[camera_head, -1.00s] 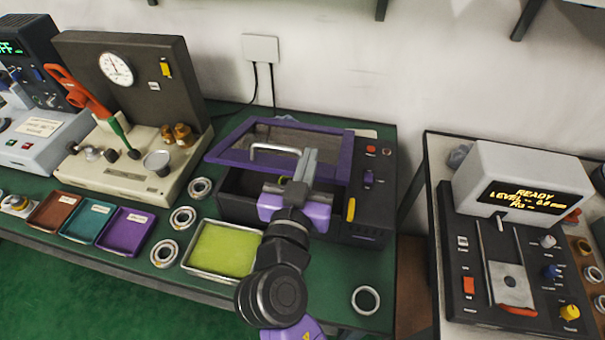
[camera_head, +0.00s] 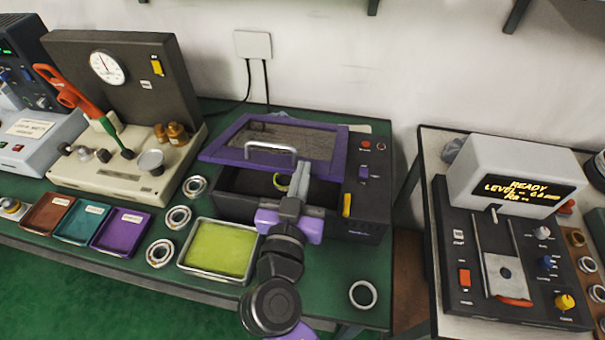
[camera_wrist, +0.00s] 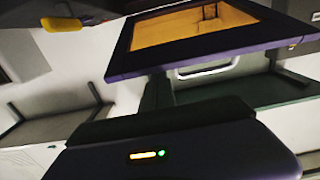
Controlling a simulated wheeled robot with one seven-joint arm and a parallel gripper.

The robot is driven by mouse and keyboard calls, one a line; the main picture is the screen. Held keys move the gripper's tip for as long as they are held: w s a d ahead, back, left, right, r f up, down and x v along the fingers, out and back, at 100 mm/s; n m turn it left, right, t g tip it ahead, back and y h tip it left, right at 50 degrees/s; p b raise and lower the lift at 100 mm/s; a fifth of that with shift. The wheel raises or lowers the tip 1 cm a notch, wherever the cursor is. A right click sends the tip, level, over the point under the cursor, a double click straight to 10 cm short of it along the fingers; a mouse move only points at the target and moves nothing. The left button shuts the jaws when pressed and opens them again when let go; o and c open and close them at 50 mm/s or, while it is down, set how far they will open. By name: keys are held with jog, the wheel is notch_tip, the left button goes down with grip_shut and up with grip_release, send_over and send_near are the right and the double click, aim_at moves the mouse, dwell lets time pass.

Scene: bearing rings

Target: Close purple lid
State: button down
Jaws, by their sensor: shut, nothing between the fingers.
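The purple lid (camera_head: 225,150) is a purple frame around a dark window, with a pale metal bar handle (camera_head: 270,146) on its front edge. It stands open, tilted up over the dark box (camera_head: 232,203). The lid also shows in the wrist view (camera_wrist: 200,55), its window looking orange, with the handle (camera_wrist: 207,72) below it. My gripper (camera_head: 300,174) is shut and empty over the front of the box opening, just right of and below the handle, apparently not touching it.
The box's control panel (camera_head: 366,185), with a red button and yellow switch, lies right of the opening. A tray with a yellow-green surface (camera_head: 219,247) stands in front. Bearing rings lie left and at the front right (camera_head: 363,294). A gauge press (camera_head: 120,110) stands left.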

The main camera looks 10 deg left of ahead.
notch_tip(320, 180, down, 8)
jog(key=s+t+b, duration=0.2)
jog(key=b, duration=1.5)
jog(key=shift+r+t+b, duration=0.25)
jog(key=shift+t+b, duration=0.15)
jog(key=shift+r, duration=0.2)
